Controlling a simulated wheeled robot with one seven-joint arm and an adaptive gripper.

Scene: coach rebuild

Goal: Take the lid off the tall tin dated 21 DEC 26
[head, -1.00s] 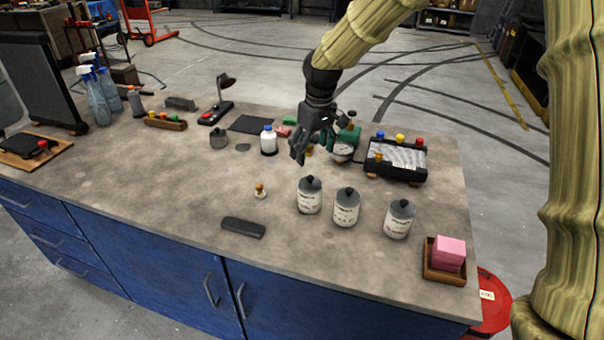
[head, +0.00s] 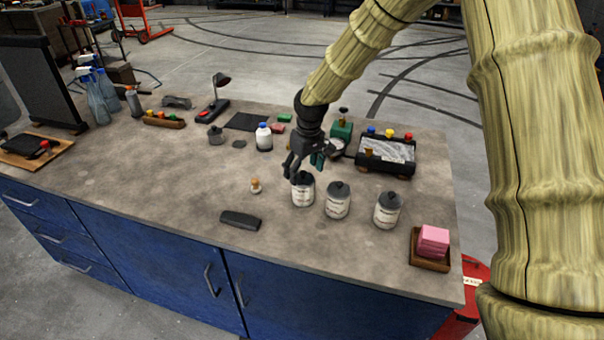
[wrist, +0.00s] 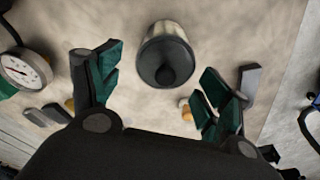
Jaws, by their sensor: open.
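Three pale tins with dark knobbed lids stand in a row on the bench: a left tin (head: 303,195), a middle tin (head: 338,205) and a right tin (head: 388,214). Their labels carry print too small to read, so I cannot tell which is dated 21 DEC 26. My gripper (head: 304,168) is open and empty, just above and behind the left tin. In the wrist view one tin's dark round lid (wrist: 165,62) with its knob lies between the spread green-padded fingers, apart from both. All three lids are on.
A pink block stack in a brown tray (head: 430,262) stands right of the tins. A small wooden-topped piece (head: 255,185) and a dark flat bar (head: 240,220) lie left. A white bottle (head: 264,138) and a black-framed box (head: 386,155) stand behind. The bench's front middle is mostly clear.

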